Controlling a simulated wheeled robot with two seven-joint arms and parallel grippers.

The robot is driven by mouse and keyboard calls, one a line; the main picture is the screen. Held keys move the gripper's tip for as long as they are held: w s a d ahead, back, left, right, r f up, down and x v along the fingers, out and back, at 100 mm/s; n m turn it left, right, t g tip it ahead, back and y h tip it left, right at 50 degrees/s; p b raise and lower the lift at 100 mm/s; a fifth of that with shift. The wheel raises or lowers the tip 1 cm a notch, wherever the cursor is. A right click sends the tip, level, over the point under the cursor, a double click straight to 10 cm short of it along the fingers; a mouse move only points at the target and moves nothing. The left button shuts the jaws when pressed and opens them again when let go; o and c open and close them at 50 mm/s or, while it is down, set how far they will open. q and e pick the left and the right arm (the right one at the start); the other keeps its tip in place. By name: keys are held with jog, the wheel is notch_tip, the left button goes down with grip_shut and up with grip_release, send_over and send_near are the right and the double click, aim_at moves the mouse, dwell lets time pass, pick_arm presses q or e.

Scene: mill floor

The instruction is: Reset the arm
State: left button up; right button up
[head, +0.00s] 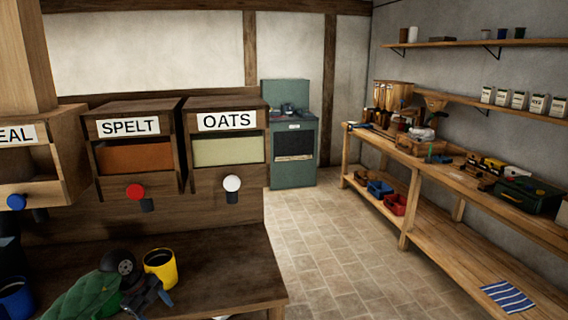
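My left arm comes in at the bottom left in a green quilted cover with a black round joint. My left gripper (151,292) is dark and hangs low over the wooden counter (225,265), just in front of a yellow cup (160,265). Whether it touches the cup, and whether its fingers are apart, I cannot tell. I see nothing held in it. My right gripper is not in view.
A blue cup (15,298) stands at the bottom left. Bins labelled SPELT (128,127) and OATS (227,121) have knobs overhanging the counter. A workbench (450,190) with tools lines the right wall. The tiled floor (330,250) between is clear.

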pick_arm(q)
jog(key=d+f+n+t+h, duration=0.1)
jog(key=d+f+t+h, duration=0.15)
jog(key=d+h, duration=0.45)
jog(key=d+f+t+h, duration=0.2)
jog(key=d+t+h, duration=0.15)
jog(key=d, duration=0.75)
jog(key=s+a+f+n+t+y, duration=0.2)
jog(key=s+f+n+y, duration=0.3)
jog(key=f, duration=0.4)
jog(key=s+a+f+n+t+y, duration=0.1)
jog(key=s+a+f+n+y, duration=0.1)
jog(key=s+f+n+y, duration=0.45)
jog(key=s+a+f+n+t+y, duration=0.1)
jog(key=a+f+n+t+y, duration=0.15)
jog(key=f+n, duration=0.65)
jog(key=s+d+f+g, duration=0.2)
jog(key=s+f, duration=0.4)
jog(key=s, duration=0.3)
jog(key=s+d+f+m+g, duration=0.1)
jog(key=s+d+f+g, duration=0.2)
jog(key=s, duration=0.7)
jog(key=s+d+f+g, duration=0.2)
jog(key=s+f+g, duration=0.4)
jog(key=s+f, duration=0.3)
jog(key=shift+s+d+f, duration=0.3)
jog(key=shift+s+f, duration=0.05)
jog(key=shift+f, duration=0.15)
